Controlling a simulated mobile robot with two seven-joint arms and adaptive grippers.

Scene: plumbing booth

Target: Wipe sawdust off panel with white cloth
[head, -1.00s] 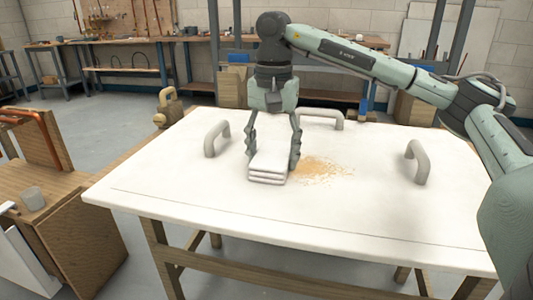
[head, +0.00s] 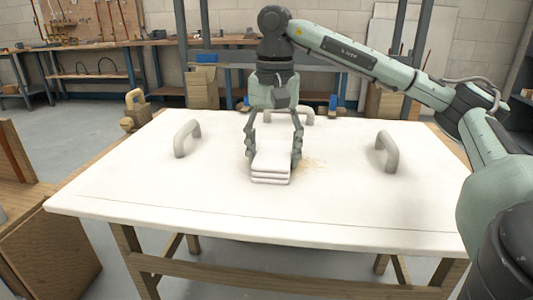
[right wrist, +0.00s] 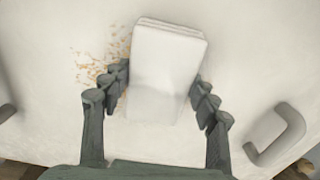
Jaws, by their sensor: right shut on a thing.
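The white cloth (head: 271,163) is a folded, layered pad on the white panel (head: 130,180). My right gripper (head: 273,148) is shut on it from above, one finger along each side. In the right wrist view the cloth (right wrist: 166,75) sits between the two fingers of the right gripper (right wrist: 160,95). The sawdust (head: 314,164) is a faint tan patch just right of the cloth in the head view. It also shows as scattered specks (right wrist: 103,65) left of the cloth in the right wrist view. Any sawdust under the cloth is hidden. My left gripper is not in view.
Grey handles stand on the panel at the left (head: 187,138), right (head: 387,152) and back (head: 300,116), the last partly behind my gripper. The panel's front is bare. A wooden unit (head: 40,220) stands at the left, and workbenches (head: 150,43) line the back.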

